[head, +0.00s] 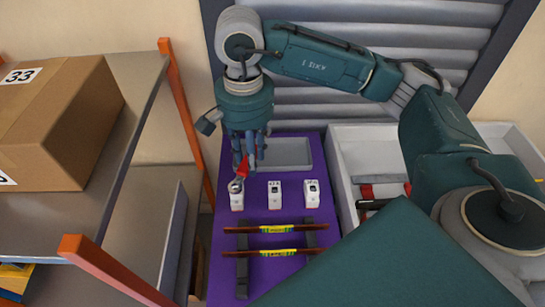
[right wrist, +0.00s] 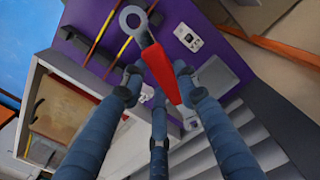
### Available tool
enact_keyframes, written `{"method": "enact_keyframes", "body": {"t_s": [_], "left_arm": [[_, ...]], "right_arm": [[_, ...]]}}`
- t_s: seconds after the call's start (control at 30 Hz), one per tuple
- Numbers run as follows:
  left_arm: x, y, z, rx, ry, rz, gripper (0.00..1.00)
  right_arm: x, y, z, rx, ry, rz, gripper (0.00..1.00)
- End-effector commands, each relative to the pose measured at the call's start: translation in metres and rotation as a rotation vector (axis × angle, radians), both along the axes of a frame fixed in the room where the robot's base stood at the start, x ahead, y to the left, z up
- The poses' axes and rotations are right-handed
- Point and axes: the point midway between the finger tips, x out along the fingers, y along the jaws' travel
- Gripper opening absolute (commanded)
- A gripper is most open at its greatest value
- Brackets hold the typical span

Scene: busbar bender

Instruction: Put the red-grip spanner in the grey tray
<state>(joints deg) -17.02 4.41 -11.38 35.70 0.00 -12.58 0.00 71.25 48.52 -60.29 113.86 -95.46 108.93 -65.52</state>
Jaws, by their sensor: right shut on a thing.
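My right gripper (head: 247,160) reaches down over the purple surface and is shut on the red-grip spanner (head: 243,167). In the right wrist view its blue fingers (right wrist: 158,82) close around the red grip (right wrist: 160,72), with the grey ring end (right wrist: 131,20) sticking out past them. The grey tray (head: 310,154) lies at the back of the purple surface, just right of the gripper. It also shows in the right wrist view (right wrist: 224,80), beside the fingers. In the head view the spanner appears left of the tray, its ring end over a white block. My left gripper is out of view.
White labelled blocks (head: 275,195) stand in a row in front of the tray. Two spirit levels (head: 280,229) lie across dark bars nearer. A white bin (head: 350,175) with tools is at right. A shelf with a cardboard box (head: 60,135) and orange posts stands left.

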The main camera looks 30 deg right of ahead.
Motion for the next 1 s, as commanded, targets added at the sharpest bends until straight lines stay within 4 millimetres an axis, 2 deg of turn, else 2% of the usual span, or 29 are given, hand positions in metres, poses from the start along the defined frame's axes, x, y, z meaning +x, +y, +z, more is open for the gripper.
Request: {"method": "enact_keyframes", "body": {"t_s": [0.03,0.2,0.5,0.63,0.87,1.0], "left_arm": [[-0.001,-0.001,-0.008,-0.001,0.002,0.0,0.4],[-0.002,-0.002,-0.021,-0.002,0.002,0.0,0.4],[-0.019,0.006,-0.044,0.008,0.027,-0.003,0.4],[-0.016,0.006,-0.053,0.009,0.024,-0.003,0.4],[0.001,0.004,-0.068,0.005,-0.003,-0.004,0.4],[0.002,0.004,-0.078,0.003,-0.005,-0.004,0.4]], "right_arm": [[0.012,-0.004,-0.004,0.001,-0.001,-0.147,0.0],[0.045,-0.022,-0.005,-0.004,0.001,-0.663,0.0],[0.093,-0.058,-0.008,-0.01,0.004,-1.564,0.0],[0.11,-0.075,-0.011,-0.013,0.005,-1.953,0.0],[0.133,-0.105,-0.016,-0.021,0.008,-2.63,0.0],[0.144,-0.124,-0.02,-0.024,0.009,-3.037,0.0]]}}
